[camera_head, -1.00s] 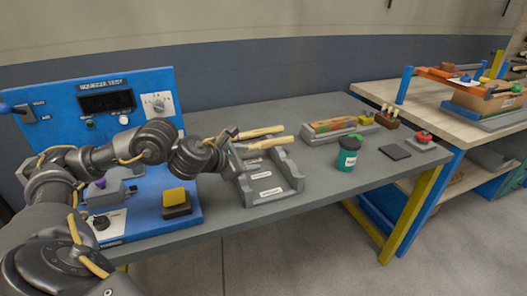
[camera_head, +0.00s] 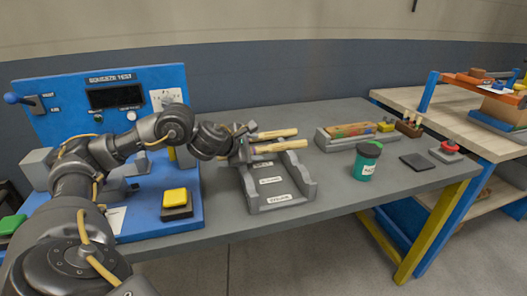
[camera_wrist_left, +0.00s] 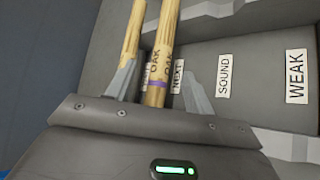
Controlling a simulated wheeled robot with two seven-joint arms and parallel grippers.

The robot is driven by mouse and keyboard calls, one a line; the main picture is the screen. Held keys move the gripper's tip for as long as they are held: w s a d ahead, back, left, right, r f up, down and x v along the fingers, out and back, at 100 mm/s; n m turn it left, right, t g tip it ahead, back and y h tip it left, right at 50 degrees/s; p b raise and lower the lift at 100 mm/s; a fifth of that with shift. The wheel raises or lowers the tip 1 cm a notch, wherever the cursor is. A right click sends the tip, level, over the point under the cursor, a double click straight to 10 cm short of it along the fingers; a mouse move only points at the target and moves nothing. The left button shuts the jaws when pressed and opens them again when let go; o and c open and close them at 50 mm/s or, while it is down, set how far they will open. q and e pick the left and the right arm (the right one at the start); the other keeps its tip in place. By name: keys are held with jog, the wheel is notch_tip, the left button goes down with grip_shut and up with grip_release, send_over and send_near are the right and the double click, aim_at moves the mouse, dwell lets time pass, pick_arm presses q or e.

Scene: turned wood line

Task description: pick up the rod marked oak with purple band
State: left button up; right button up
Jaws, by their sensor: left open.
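The oak rod (camera_wrist_left: 161,55), pale wood marked OAK with a purple band near its near end, lies in the grey labelled rack. In the head view it appears to be the nearer of two rods (camera_head: 280,146). My left gripper (camera_wrist_left: 159,80) is open, with one finger on each side of the oak rod near its band; I cannot tell whether they touch it. In the head view my left gripper (camera_head: 242,143) is at the rods' left ends, its fingers partly hidden. A second pale rod (camera_wrist_left: 133,35) lies beside it, just beyond the left finger. My right gripper is not in view.
The grey rack (camera_head: 307,190) has empty slots labelled SOUND and WEAK in front of the rods. A blue test panel (camera_head: 60,95) with a yellow button (camera_head: 175,197) stands left. A green cup (camera_head: 366,162) stands right of the rack, with clear table between.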

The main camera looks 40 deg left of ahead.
aim_at(263, 149)
pick_arm(q)
jog(key=x, duration=0.4)
jog(key=shift+w+d+f, duration=0.1)
jog(key=shift+w+f, duration=0.05)
jog(key=shift+f, duration=0.1)
jog(key=shift+w+f, duration=0.15)
jog(key=shift+w, duration=0.15)
jog(key=shift+c, duration=1.2)
jog(key=c, duration=0.9)
